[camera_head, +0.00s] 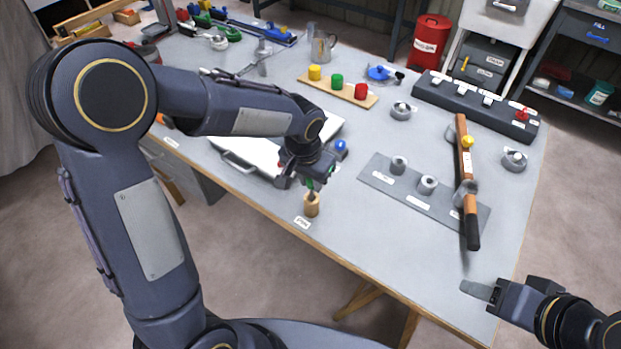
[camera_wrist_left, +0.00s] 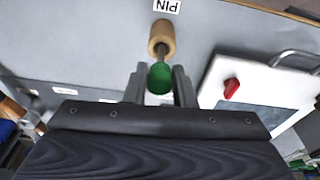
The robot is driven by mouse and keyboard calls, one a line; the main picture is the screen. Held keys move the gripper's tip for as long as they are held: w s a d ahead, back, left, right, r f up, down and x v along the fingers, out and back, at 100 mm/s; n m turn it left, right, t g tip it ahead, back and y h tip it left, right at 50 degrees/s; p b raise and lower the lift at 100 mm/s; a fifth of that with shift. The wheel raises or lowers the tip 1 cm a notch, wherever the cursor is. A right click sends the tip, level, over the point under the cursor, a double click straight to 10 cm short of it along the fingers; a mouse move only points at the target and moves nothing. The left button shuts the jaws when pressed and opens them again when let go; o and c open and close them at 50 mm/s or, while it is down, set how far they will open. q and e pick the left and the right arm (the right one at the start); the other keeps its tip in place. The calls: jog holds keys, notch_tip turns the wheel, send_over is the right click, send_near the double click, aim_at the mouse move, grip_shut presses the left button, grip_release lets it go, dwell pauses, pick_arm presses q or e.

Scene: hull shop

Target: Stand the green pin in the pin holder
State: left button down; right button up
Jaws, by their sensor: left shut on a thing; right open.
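The pin holder (camera_head: 312,206) is a small upright wooden cylinder near the table's front edge, behind a label reading PIN (camera_head: 302,222). It also shows in the left wrist view (camera_wrist_left: 161,36). My left gripper (camera_head: 309,184) is just above the holder, shut on the green pin (camera_wrist_left: 160,79) by its green head. The pin's grey shaft points at the holder's top; I cannot tell whether its tip is inside the hole. My right gripper (camera_head: 478,290) is open and empty at the table's right front edge, away from the pin.
A white case (camera_head: 255,150) lies behind my left arm. A wooden strip (camera_head: 338,91) with coloured pegs stands further back. The table front between holder and right gripper is clear.

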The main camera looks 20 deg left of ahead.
pick_arm(q)
jog(key=shift+f+b, duration=1.85)
jog(key=shift+f, duration=0.35)
dwell(0.6)
jog(key=c, duration=1.1)
grip_release()
jog(key=shift+o, duration=0.2)
jog(key=o, duration=0.3)
jog(key=shift+o, duration=0.2)
jog(key=shift+r, duration=0.1)
jog(key=shift+r+p, duration=3.05)
jog(key=shift+r, duration=0.95)
